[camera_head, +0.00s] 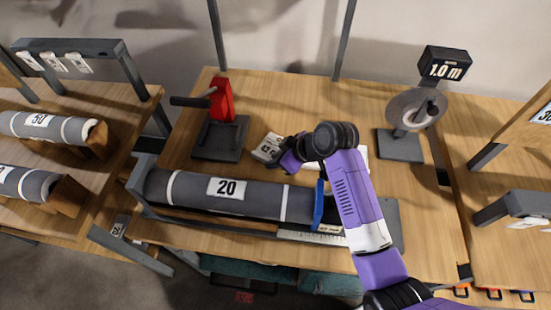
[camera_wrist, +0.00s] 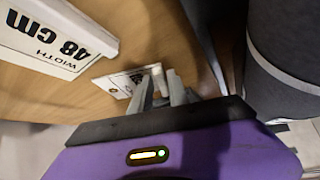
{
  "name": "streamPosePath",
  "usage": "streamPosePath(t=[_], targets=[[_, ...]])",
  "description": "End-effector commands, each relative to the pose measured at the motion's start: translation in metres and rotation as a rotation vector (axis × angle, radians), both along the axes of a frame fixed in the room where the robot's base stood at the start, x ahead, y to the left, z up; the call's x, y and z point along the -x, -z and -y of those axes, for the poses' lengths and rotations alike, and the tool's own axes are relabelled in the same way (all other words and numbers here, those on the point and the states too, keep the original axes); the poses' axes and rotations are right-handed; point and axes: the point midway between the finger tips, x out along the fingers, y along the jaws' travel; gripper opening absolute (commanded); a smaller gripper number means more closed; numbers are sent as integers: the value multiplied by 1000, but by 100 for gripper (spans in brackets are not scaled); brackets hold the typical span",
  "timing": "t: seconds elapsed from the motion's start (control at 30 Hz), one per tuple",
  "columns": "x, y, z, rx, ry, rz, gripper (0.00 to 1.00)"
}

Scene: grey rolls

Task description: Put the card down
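A white card with black print (camera_wrist: 126,83) shows at my fingertips in the wrist view, against the wooden table top. Its right end is partly covered by my grey fingers. My gripper (camera_wrist: 164,88) points down at the table, its two fingers a little apart. I cannot tell whether they grip the card's end or stand around it, nor whether the card touches the wood.
The white "48 cm" width block (camera_wrist: 55,38) stands close by, also in the head view (camera_head: 268,148). The grey "20" roll (camera_head: 240,195) lies in front in its cradle. A red-topped device (camera_head: 221,105) stands behind left, a tape reel (camera_head: 408,112) behind right. The back middle is clear.

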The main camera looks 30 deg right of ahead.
Motion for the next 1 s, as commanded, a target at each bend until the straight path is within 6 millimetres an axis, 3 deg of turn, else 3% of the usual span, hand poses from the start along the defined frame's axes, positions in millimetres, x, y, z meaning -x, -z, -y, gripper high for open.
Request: streamPosePath(t=[0.47, 1.0], targets=[[2, -7, 1, 0, 0, 0, 34], [50, -84, 34, 0, 2, 2, 34]])
